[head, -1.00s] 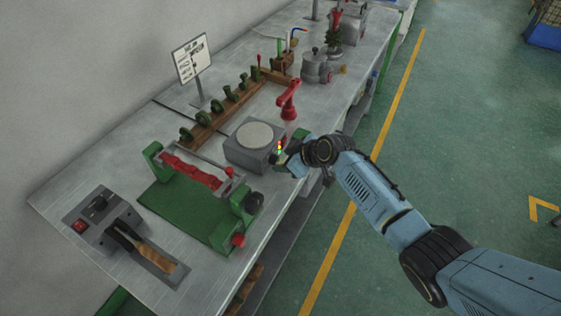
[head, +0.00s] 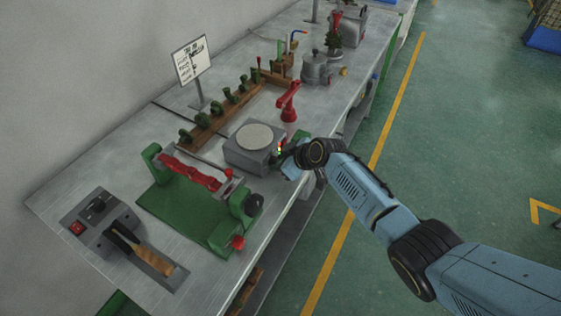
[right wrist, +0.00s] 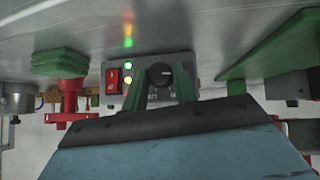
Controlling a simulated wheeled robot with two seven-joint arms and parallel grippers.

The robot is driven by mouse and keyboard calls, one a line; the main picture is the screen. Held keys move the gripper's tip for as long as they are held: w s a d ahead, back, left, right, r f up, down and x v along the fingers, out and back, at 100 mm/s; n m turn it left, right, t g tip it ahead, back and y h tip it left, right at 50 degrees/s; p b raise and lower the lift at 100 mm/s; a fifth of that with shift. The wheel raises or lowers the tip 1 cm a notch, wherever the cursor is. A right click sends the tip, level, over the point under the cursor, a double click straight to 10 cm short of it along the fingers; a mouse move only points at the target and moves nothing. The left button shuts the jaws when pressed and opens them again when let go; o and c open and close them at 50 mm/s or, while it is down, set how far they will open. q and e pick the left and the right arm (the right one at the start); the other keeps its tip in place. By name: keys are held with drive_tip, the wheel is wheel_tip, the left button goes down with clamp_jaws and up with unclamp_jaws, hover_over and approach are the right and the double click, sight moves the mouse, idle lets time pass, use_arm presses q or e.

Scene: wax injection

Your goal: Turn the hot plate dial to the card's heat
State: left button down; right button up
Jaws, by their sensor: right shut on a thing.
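The hot plate (head: 236,156) is a grey box with a pale round top, at the middle of the bench. My right gripper (head: 280,158) is at the hot plate's front side. In the right wrist view its green fingers (right wrist: 161,82) are shut on the dial, one on each side. The dial's scale is partly hidden by the fingers. The card (head: 192,60) stands on a post at the back; its writing is too small to read. My left gripper is not in view.
A green-based fixture with red parts (head: 165,215) is left of the hot plate. A grey control box (head: 95,215) is at the near left. Open floor lies right of the bench.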

drive_tip(key=shift+w+f+g+y+b, duration=0.15)
drive_tip(key=shift+g+y+b, duration=0.15)
drive_tip(key=shift+b, duration=0.55)
use_arm(q)
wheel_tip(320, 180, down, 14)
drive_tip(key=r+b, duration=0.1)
drive_tip(key=b, duration=1.1)
use_arm(e)
drive_tip(key=m+g+y, duration=0.2)
drive_tip(key=g, duration=0.1)
drive_tip(key=m+g+y, duration=0.1)
drive_tip(key=shift+w+d+f+m+g+y, duration=0.3)
drive_tip(key=g+y+b, duration=0.1)
drive_tip(key=b, duration=0.1)
drive_tip(key=shift+r+m+b, duration=0.1)
drive_tip(key=shift+m+b, duration=0.2)
drive_tip(key=shift+b, duration=0.7)
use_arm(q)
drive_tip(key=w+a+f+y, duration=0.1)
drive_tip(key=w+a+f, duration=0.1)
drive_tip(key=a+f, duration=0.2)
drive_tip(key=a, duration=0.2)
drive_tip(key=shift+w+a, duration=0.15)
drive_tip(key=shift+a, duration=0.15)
use_arm(e)
drive_tip(key=shift+d+m+g, duration=0.1)
drive_tip(key=shift+m+g, duration=0.2)
